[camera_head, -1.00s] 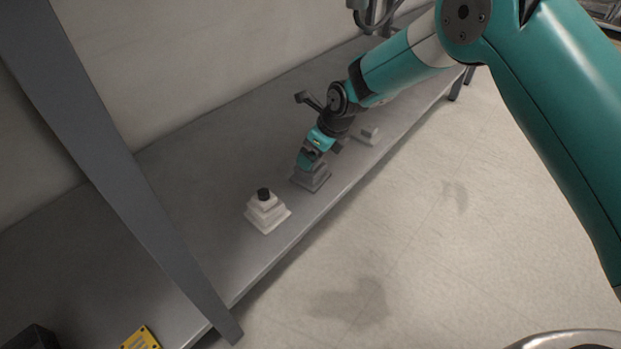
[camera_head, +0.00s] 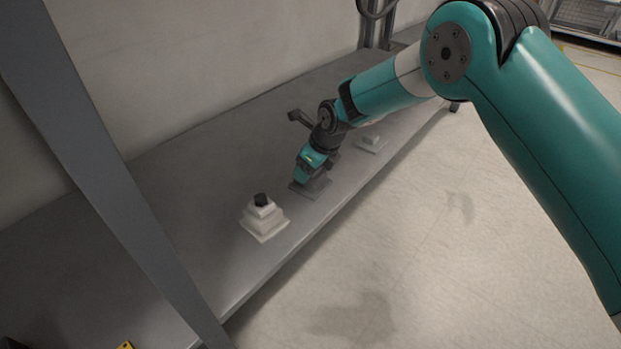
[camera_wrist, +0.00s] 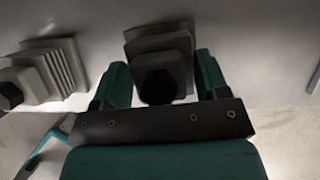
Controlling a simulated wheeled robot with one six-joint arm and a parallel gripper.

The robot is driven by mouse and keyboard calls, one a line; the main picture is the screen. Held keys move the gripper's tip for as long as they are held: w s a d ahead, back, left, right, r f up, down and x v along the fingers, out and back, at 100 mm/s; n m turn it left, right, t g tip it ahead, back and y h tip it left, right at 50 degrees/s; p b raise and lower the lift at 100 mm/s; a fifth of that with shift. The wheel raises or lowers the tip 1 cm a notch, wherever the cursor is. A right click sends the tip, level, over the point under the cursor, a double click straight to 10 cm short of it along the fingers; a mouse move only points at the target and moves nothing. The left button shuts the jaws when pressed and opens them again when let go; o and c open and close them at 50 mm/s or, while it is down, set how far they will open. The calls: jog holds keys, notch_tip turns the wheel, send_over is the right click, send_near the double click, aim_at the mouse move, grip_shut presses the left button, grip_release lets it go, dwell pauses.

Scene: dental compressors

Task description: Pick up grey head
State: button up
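The grey head (camera_head: 318,186) is a stepped grey block on the shelf, partly hidden by my gripper (camera_head: 301,177) in the head view. In the wrist view the grey head (camera_wrist: 160,50) has a dark knob on top. My gripper (camera_wrist: 162,84) has its two teal fingers apart, one on each side of the grey head. Gaps seem to show between fingers and knob; whether a finger touches the block I cannot tell.
A white stepped head (camera_head: 264,221) with a black knob stands nearer on the shelf (camera_head: 225,155). Another pale head (camera_head: 369,143) sits beyond my gripper. A grey post (camera_head: 110,190) rises at the left. Open floor lies right of the shelf.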

jog(key=c, duration=0.6)
jog(key=shift+o, duration=0.2)
jog(key=shift+r, duration=0.1)
jog(key=shift+r, duration=0.1)
